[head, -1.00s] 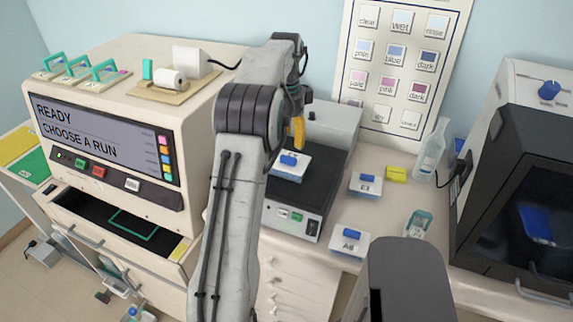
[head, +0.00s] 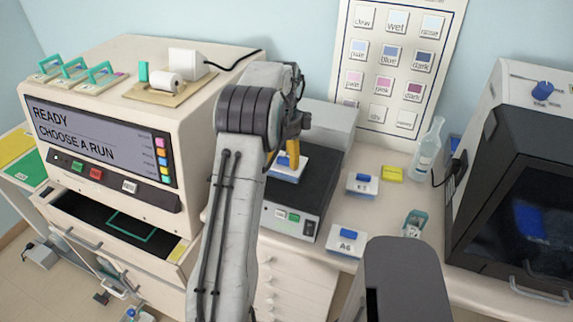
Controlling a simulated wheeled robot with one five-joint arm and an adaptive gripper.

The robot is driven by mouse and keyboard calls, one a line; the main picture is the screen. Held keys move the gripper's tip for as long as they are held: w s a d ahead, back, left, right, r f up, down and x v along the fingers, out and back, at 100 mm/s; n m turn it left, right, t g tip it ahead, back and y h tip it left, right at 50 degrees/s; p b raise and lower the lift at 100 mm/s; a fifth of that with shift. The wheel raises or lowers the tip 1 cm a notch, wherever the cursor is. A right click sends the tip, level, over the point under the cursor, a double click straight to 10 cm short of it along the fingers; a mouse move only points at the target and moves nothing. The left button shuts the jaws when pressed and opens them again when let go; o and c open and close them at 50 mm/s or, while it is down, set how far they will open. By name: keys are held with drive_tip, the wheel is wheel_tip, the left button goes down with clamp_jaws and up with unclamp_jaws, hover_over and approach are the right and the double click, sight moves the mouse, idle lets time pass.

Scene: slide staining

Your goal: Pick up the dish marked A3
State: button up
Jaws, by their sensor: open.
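A white dish with a blue handle (head: 287,170) sits on the black top of a bench instrument (head: 313,188). My gripper (head: 290,155) is right above and in front of it, with a yellow finger pointing down near the handle. The gripper is open; its other finger is hidden behind my arm. The dish's label is covered and cannot be read. A second blue-handled dish (head: 362,185) lies on the bench to the right, its label too small to read surely. A third dish (head: 346,242), its label looking like A6, lies near the bench's front edge.
A yellow block (head: 391,174), a clear bottle (head: 428,149) and a small glass container (head: 415,223) stand right of the dishes. A dark-fronted cabinet (head: 520,190) bounds the right. The staining machine (head: 108,160) with an open drawer is at left.

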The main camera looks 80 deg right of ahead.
drive_tip(key=shift+f, duration=0.75)
clamp_jaws()
